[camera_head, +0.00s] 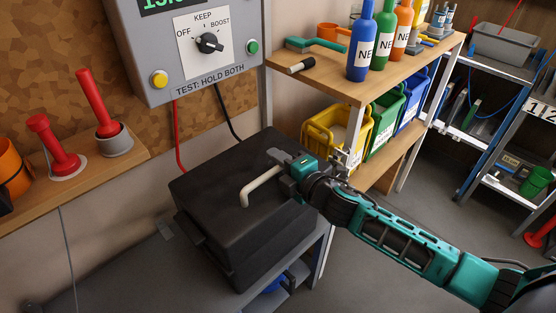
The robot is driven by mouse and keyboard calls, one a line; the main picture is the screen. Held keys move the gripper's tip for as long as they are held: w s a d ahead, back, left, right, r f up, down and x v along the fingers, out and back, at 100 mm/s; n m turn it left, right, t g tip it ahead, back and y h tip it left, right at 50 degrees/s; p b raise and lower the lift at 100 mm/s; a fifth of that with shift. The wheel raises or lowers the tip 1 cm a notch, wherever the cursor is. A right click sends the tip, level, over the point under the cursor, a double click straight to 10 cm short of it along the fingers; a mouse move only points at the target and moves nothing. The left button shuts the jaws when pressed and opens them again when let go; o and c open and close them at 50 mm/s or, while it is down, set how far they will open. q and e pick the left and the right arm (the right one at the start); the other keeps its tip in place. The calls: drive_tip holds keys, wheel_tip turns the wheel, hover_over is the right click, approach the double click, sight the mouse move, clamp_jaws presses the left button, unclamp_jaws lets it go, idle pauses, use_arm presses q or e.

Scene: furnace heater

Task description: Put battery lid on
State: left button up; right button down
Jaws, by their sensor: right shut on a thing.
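The battery box (255,250) is a black block on the grey bench below the control panel. Its black lid (215,190) lies over the top and has a pale, bent bar handle (260,187). My right gripper (284,171) reaches in from the right and is shut on the far right end of this handle. The gripper and wrist hide the lid's right corner. I cannot tell whether the lid sits fully flush on the box. My left gripper is not in view.
The grey control panel (180,75) hangs above the box, with red and black cables below it. A wooden shelf (345,85) with bottles and coloured bins stands close on the right. Red-handled tools stand on a ledge (110,165) at left. The bench's front left is clear.

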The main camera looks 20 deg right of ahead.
drive_tip(key=shift+f, duration=0.25)
drive_tip(key=c, duration=1.1)
unclamp_jaws()
drive_tip(key=shift+c, duration=0.2)
drive_tip(key=shift+o, duration=1.1)
drive_tip(key=shift+f, duration=0.25)
drive_tip(key=v, duration=1.3)
drive_tip(key=shift+r, duration=0.2)
